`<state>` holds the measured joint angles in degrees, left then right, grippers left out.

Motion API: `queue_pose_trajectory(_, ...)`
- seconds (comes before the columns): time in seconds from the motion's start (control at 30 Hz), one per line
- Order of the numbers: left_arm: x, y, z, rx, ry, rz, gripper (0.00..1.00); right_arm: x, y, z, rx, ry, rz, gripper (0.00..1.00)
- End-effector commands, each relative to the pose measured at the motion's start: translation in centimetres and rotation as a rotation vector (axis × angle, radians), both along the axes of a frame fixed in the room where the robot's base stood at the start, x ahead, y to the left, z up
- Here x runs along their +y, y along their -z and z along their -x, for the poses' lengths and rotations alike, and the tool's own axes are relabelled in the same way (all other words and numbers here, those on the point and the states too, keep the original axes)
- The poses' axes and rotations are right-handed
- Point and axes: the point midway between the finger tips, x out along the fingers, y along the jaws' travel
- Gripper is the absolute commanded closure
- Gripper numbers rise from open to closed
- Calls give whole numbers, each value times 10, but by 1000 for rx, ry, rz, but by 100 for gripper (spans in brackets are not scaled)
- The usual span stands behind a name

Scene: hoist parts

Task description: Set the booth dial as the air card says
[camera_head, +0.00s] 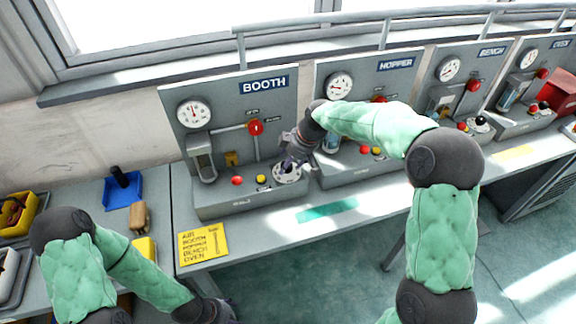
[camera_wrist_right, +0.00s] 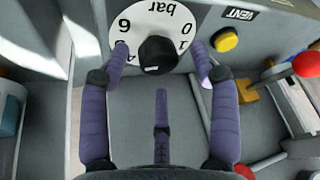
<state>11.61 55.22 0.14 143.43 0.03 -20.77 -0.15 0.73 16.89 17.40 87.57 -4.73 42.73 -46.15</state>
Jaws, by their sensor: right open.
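The booth panel (camera_head: 235,125) stands at the left, with a white round dial (camera_head: 287,174) at the right of its lower box. In the right wrist view the dial (camera_wrist_right: 176,20) carries numbers and the word bar, with a black knob (camera_wrist_right: 158,54) in its middle. My right gripper (camera_head: 292,160) is over the dial. Its fingers (camera_wrist_right: 161,62) are open, one on each side of the knob, apart from it. The yellow card (camera_head: 203,244) lies on the bench front; its writing is too small to read surely. My left gripper (camera_head: 225,308) is low at the bottom edge, mostly hidden.
The booth panel has a gauge (camera_head: 194,113), a red valve handle (camera_head: 256,127), and red and yellow buttons (camera_head: 261,179). The hopper panel (camera_head: 375,80) is close on the right. A blue tray (camera_head: 122,190) and a wooden-handled tool (camera_head: 140,216) lie at the left.

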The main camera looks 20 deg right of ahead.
Motion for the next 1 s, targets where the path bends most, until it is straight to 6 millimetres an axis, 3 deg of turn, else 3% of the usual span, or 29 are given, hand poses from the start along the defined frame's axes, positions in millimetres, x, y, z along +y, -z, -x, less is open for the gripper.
queue_pose_trajectory(0.13, 0, 3, 0, 0, 0, 0, 34, 3, 9, -3, 0, -1, 0, 38)
queue_pose_trajectory(0.43, 0, 3, 0, 0, 0, 0, 34, 3, 10, -3, -1, 0, 1, 38)
queue_pose_trajectory(0.47, 0, 3, 0, 0, 0, 0, 34, 3, 10, -3, -1, 0, 1, 41)
queue_pose_trajectory(0.63, 0, 3, 0, 0, 0, 0, 34, 4, 10, -3, -1, 0, -1, 89)
queue_pose_trajectory(1.0, 0, 0, 0, 0, 0, 0, 34, 5, 9, -3, -3, 31, -3, 91)
